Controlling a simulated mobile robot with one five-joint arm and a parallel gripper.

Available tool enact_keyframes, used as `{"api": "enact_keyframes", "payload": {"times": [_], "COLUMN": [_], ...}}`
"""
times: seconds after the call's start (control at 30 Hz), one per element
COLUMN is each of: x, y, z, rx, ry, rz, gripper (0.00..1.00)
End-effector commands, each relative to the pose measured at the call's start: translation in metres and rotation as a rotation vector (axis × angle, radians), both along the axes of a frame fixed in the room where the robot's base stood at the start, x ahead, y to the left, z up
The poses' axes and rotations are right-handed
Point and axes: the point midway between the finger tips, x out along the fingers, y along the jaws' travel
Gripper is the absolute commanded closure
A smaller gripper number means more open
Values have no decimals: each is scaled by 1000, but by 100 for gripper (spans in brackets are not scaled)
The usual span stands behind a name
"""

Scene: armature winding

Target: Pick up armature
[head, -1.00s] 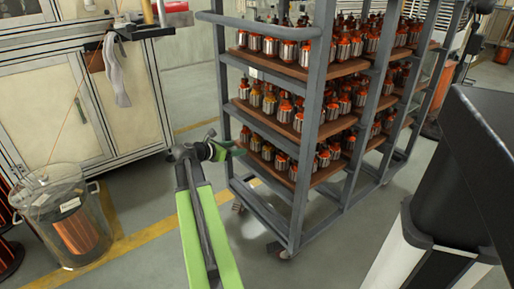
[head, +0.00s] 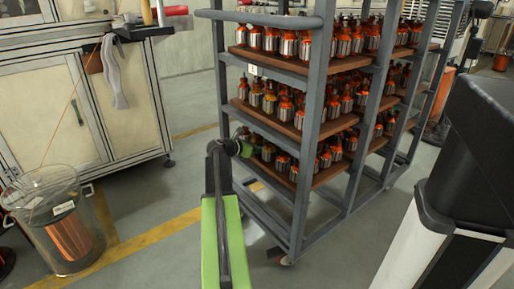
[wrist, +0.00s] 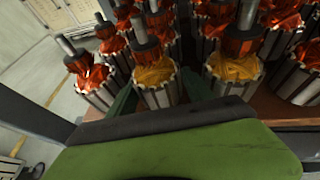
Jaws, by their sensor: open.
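Many armatures with silver slotted cores, orange or yellow windings and upright shafts stand in rows on the rack's brown shelves, such as one on the middle shelf (head: 283,109). My gripper (head: 240,147) is at the near left end of the rack, close to the lower shelves. In the wrist view, an armature with yellow winding (wrist: 154,82) stands between the two dark green fingers of my open gripper (wrist: 158,94). I cannot tell whether the fingers touch it. Another yellow-wound armature (wrist: 233,72) stands just right of it. Its neighbours have orange windings.
The grey rack frame (head: 306,130) has upright posts and a top rail near my arm. Armatures crowd closely behind and right of my fingers. A cream cabinet (head: 50,115) and a clear bin with a copper spool (head: 68,235) stand at the left.

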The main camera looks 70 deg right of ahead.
Motion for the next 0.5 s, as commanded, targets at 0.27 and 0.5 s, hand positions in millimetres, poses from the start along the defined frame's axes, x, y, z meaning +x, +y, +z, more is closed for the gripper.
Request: {"api": "enact_keyframes", "payload": {"times": [0.27, 0.5], "x": [0, 0], "y": [-1, -1], "z": [0, 0], "rx": [0, 0], "ry": [0, 0], "rz": [1, 0], "gripper": [50, 81]}}
